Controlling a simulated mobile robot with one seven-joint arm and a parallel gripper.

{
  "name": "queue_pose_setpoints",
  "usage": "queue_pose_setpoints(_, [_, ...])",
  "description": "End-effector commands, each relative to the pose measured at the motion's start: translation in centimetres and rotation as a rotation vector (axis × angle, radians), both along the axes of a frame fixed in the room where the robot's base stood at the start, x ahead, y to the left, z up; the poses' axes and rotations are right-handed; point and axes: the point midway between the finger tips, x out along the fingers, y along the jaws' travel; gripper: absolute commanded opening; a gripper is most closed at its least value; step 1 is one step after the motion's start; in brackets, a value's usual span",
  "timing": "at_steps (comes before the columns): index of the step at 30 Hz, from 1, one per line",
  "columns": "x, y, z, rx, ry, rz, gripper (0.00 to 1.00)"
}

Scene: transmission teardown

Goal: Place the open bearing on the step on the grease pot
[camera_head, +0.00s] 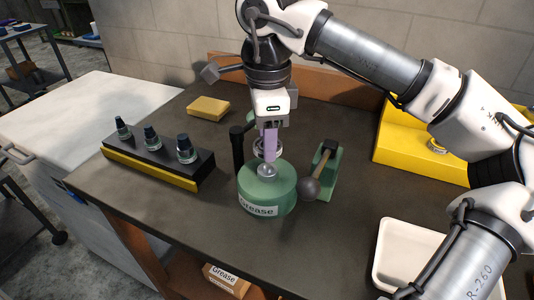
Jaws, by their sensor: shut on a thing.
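The green grease pot (268,196), labelled "Grease", stands upright on the dark bench with a silver dome-shaped knob (267,170) on its top. My gripper (270,153) points down directly above the pot, shut on a silver ring-shaped bearing (259,151). The finger hides much of the bearing, and I cannot tell whether it touches the knob. The yellow stepped block (400,145) stands at the right. Another silver ring (437,146) lies on its step, partly overlapped by my arm.
A green stand with a ball-ended lever (311,187) is close right of the pot; a black post (237,150) is close left. A black and yellow rack (150,175) holds 3 tool holders. A yellow sponge-like block (208,108) lies behind, a white tray (385,252) front right.

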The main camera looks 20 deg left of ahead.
Motion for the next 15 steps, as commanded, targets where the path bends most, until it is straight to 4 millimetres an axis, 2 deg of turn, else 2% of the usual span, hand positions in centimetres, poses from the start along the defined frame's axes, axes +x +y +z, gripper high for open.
queue_pose_setpoints(5, [-0.1,0.0,-1.5,0.001,0.003,0.001,0.21])
queue_pose_setpoints(10, [-0.1,0.0,-4.0,0.001,0.002,0.002,0.21])
queue_pose_setpoints(15, [0.0,0.0,-4.4,0.001,0.001,0.001,0.21])
